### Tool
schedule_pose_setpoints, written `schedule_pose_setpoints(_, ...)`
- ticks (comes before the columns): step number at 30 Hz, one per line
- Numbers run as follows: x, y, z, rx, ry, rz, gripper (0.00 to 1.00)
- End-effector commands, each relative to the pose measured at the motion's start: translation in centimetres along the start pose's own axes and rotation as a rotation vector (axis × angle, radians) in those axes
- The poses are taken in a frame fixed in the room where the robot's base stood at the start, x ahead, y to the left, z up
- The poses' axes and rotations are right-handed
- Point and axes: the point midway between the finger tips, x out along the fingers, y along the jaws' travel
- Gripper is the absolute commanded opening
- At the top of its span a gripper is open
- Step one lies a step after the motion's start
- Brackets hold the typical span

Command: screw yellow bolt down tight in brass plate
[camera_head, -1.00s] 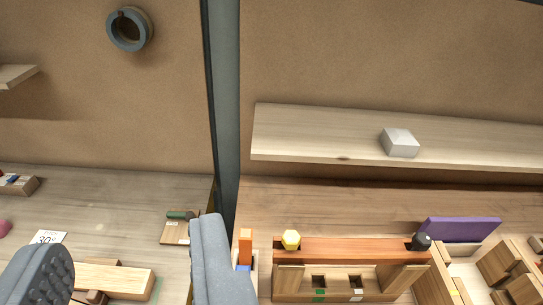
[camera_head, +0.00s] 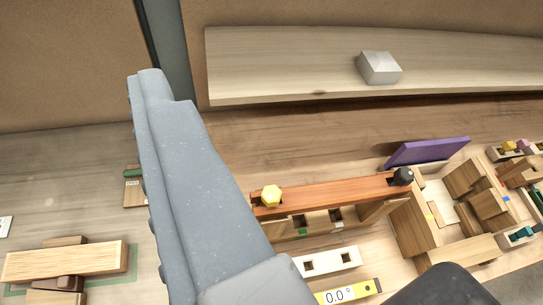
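The yellow bolt (camera_head: 271,195) shows as a hex head at the left end of a reddish-brown bar (camera_head: 330,192). How deep it sits cannot be told. I cannot make out a brass plate; whatever is under the bolt head is hidden. My gripper (camera_head: 295,175) is open, with one large grey finger left of the bolt and a dark finger part at the bottom right. The bolt lies in the gap between them in the picture, and I see no contact. Nothing shows held.
A black knob (camera_head: 403,176) is at the bar's right end. A purple panel (camera_head: 428,151) stands behind it. A white block with square holes (camera_head: 327,262) and a yellow level (camera_head: 348,291) lie in front. A shelf (camera_head: 300,75) with a grey block (camera_head: 379,68) runs above.

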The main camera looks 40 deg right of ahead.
Motion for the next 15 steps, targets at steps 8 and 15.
schedule_pose_setpoints(8,7.2,2.8,2.8,0.129,-0.295,0.047,0.56)
schedule_pose_setpoints(15,12.3,6.2,7.0,0.266,-0.573,0.144,0.56)
